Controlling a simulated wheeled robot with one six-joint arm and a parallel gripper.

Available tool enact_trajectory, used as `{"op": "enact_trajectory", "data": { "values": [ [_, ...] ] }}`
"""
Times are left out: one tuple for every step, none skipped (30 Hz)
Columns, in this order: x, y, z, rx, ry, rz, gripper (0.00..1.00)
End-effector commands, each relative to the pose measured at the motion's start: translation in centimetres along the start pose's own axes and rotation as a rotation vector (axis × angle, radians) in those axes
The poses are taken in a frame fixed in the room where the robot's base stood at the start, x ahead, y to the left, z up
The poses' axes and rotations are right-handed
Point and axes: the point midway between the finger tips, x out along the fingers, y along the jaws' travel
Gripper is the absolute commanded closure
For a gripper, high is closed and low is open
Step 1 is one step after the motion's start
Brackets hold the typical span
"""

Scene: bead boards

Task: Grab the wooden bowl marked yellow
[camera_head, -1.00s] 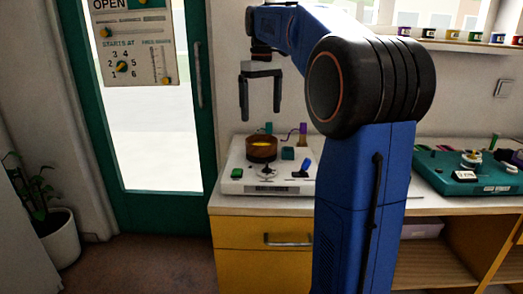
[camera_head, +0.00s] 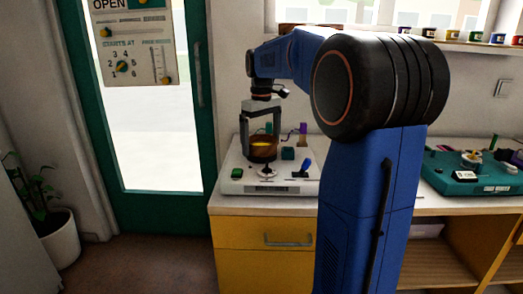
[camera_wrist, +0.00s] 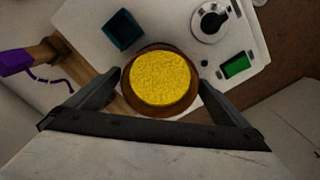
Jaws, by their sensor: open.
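The wooden bowl (camera_head: 262,154) stands on the white board on the counter; its inside shows yellow. In the wrist view the round brown bowl (camera_wrist: 160,112) has a yellow fill (camera_wrist: 160,78) and lies between my two fingers. My gripper (camera_head: 261,143) points down over it, one finger on each side. In the wrist view my gripper (camera_wrist: 160,84) is open, with the fingertips beside the bowl's rim. I cannot tell whether either finger touches the bowl.
The white board (camera_head: 235,185) also carries a teal box (camera_head: 288,154), a blue lever (camera_head: 303,169), a black knob (camera_wrist: 210,20) and a purple-topped post (camera_head: 303,130) with a cord. A teal board (camera_head: 440,178) lies farther right. A green door (camera_head: 160,210) is at left.

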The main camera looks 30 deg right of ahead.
Motion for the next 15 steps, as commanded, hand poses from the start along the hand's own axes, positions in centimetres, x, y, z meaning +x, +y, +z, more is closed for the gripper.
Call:
{"op": "enact_trajectory", "data": {
  "values": [
    [0.17, 0.0, 0.01, 0.0, 0.0, 0.0, 0.0],
    [0.23, 0.0, 0.0, 0.0, 0.0, 0.0, 0.0],
    [0.26, 0.0, 0.0, 0.0, 0.001, 0.0, 0.0],
    [0.27, 0.01, -0.01, 0.0, 0.001, 0.0, 0.0],
    [0.26, 0.01, -0.01, 0.0, 0.001, 0.0, 0.0],
    [0.25, 0.01, -0.01, 0.0, 0.001, 0.0, 0.0],
    [0.25, 0.01, -0.01, 0.0, 0.001, 0.0, 0.0],
    [0.25, 0.01, -0.01, 0.0, 0.001, 0.0, 0.0],
    [0.25, 0.01, -0.01, 0.0, 0.001, 0.0, 0.1],
    [0.25, 0.01, -0.01, 0.0, 0.001, 0.0, 0.17],
    [0.25, 0.01, -0.01, 0.0, 0.001, 0.0, 0.24],
    [0.25, 0.01, -0.01, 0.0, 0.001, 0.0, 0.33],
    [0.24, 0.01, -0.01, 0.0, 0.001, 0.0, 0.4],
    [0.24, 0.01, -0.01, 0.0, 0.001, 0.0, 0.4],
    [0.23, 0.01, -0.02, 0.0, 0.001, 0.0, 0.4]
  ]
}}
